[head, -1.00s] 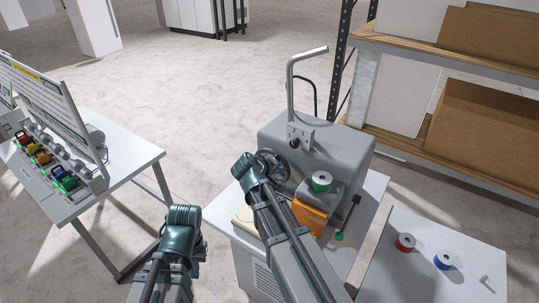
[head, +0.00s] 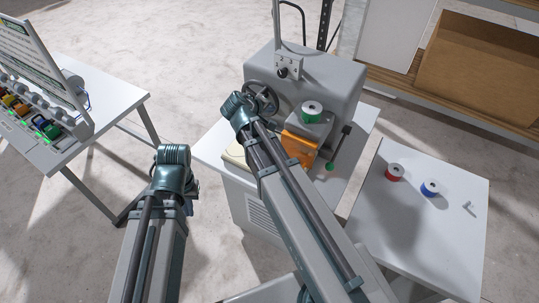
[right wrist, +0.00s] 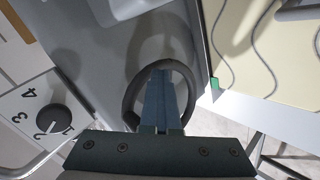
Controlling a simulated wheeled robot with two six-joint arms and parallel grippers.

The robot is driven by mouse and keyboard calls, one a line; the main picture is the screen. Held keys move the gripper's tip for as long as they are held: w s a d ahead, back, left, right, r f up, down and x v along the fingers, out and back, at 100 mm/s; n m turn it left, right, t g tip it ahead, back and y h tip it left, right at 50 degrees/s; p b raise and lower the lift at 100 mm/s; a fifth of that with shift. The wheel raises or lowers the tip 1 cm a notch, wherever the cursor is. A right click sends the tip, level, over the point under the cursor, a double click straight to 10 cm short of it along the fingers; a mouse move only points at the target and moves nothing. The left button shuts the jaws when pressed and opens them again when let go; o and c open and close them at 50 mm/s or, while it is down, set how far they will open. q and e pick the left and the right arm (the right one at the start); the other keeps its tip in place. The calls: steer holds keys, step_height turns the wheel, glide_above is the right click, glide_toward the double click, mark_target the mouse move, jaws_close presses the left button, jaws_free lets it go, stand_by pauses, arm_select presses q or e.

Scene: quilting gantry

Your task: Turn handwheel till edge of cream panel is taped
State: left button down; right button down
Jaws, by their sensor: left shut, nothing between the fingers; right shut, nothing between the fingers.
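The dark handwheel (head: 271,94) is on the near side of the grey machine (head: 330,75). My right gripper (head: 250,103) is at it in the head view, with its fingers mostly hidden. In the right wrist view the handwheel (right wrist: 130,100) is a dark ring, and my right gripper's (right wrist: 160,80) shut, empty fingers lie across its opening; contact with the rim is unclear. The cream panel (head: 236,154) lies beside the machine; it shows wavy lines in the right wrist view (right wrist: 255,45), with a small green patch (right wrist: 214,84) at its edge. My left gripper (head: 175,157) is shut and empty, clear of the machine.
Red (head: 394,173) and blue (head: 430,188) spools stand on the right table (head: 410,220). A numbered dial (right wrist: 48,120) is beside the wheel. Another table (head: 115,100) stands left.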

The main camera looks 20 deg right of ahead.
steer(key=shift+f+b, duration=0.95)
steer(key=shift+b, duration=0.05)
steer(key=shift+r, duration=0.1)
steer(key=c, duration=0.9)
jaws_free()
steer(key=shift+c, duration=0.2)
steer(key=o, duration=0.5)
steer(key=shift+s+r, duration=0.1)
steer(key=shift+o, duration=0.2)
